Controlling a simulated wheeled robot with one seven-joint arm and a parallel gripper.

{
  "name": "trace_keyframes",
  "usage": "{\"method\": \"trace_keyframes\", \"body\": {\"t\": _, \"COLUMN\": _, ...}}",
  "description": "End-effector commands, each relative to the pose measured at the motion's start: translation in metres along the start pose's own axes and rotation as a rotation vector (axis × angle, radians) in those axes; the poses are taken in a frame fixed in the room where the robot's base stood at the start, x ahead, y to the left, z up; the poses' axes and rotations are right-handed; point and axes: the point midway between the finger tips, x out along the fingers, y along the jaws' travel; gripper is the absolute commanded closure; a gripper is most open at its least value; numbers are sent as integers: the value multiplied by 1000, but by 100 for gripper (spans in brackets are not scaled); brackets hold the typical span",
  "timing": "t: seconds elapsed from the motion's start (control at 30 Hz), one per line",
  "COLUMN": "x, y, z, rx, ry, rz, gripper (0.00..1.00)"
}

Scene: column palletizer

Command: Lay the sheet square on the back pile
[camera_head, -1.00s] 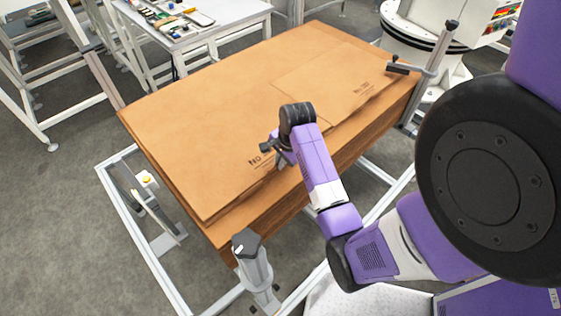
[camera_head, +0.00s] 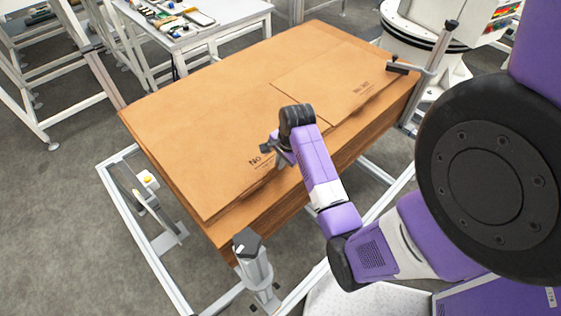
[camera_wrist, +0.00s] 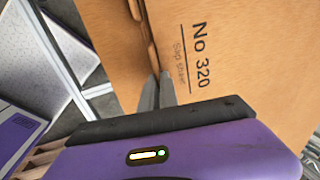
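A brown cardboard sheet (camera_head: 195,140) lies flat over the left part of a wide cardboard stack (camera_head: 200,222). Its print reads "No 320" and "Slip sheet" in the wrist view (camera_wrist: 235,60). My gripper (camera_head: 278,155) is at the sheet's near edge, beside the print. In the wrist view its fingers (camera_wrist: 159,92) are close together, with the sheet's edge running between them. A second printed sheet surface (camera_head: 325,82) lies to the right, with a seam between the two. I cannot tell the separate piles apart, and my wrist hides part of the near edge.
Another post with a clamp arm (camera_head: 432,75) stands at the right corner. A metal frame surrounds the stack. A table with small parts (camera_head: 190,30) and a white machine base (camera_head: 425,30) stand behind.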

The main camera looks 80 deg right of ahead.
Motion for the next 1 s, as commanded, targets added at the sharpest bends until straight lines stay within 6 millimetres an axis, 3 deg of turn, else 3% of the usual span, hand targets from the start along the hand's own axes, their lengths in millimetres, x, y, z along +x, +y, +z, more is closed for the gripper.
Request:
{"method": "trace_keyframes", "body": {"t": 0.67, "x": 8, "y": 2, "z": 0, "rx": 0, "ry": 0, "rz": -1, "gripper": 100}}
{"method": "trace_keyframes", "body": {"t": 0.8, "x": 8, "y": 2, "z": 0, "rx": 0, "ry": 0, "rz": -1, "gripper": 72}}
{"method": "trace_keyframes", "body": {"t": 1.0, "x": 8, "y": 2, "z": 0, "rx": 0, "ry": 0, "rz": -1, "gripper": 70}}
